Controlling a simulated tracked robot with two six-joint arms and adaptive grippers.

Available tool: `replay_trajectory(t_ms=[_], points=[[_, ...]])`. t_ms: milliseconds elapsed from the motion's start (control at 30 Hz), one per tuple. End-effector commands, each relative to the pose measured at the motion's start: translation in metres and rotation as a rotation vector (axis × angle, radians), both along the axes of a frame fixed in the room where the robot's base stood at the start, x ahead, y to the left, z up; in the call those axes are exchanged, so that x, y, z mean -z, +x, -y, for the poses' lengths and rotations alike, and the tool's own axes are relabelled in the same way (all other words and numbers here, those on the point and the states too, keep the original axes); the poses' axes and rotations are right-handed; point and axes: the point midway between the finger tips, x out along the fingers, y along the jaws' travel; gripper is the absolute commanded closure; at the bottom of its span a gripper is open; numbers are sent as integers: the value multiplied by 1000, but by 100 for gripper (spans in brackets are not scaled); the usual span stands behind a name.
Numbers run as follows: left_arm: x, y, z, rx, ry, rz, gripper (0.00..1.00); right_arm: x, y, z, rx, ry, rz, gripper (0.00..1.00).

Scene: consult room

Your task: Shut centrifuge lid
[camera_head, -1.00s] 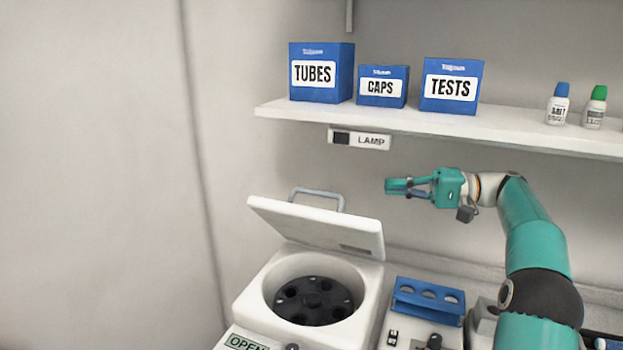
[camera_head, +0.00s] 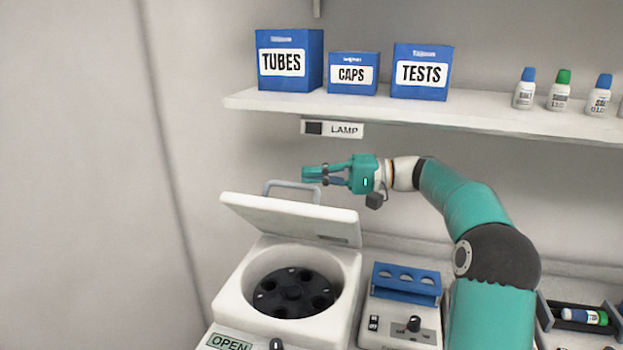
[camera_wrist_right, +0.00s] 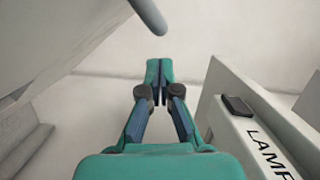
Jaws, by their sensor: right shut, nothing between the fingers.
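The white centrifuge (camera_head: 240,290) stands at the lower middle of the head view with its black rotor (camera_head: 293,293) exposed. Its lid (camera_head: 290,218) is raised and tilted back, with a grey handle (camera_head: 292,185) at its upper edge. My right gripper (camera_head: 308,174) is shut and empty, pointing left, just above and right of the handle; I cannot tell the gap in depth. In the right wrist view, the shut fingers (camera_wrist_right: 158,75) are below the end of the grey handle (camera_wrist_right: 150,14), apart from it in the picture. The left gripper is not in view.
A shelf (camera_head: 400,115) with blue boxes and small bottles runs above the arm. A LAMP switch plate (camera_head: 332,129) is on the wall just above the gripper. A blue rack (camera_head: 406,283) stands right of the centrifuge. The left wall area is bare.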

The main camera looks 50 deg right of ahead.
Motion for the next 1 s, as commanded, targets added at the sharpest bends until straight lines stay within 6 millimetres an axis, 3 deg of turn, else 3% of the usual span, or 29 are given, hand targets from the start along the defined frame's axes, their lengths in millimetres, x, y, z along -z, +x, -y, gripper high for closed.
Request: replay_trajectory(t_ms=[300,767,1000], points=[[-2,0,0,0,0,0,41,3,-10,-19,-1,-1,1,100],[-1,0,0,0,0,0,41,4,-11,-19,1,-2,2,100],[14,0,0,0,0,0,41,10,-8,-22,12,-35,19,100]])
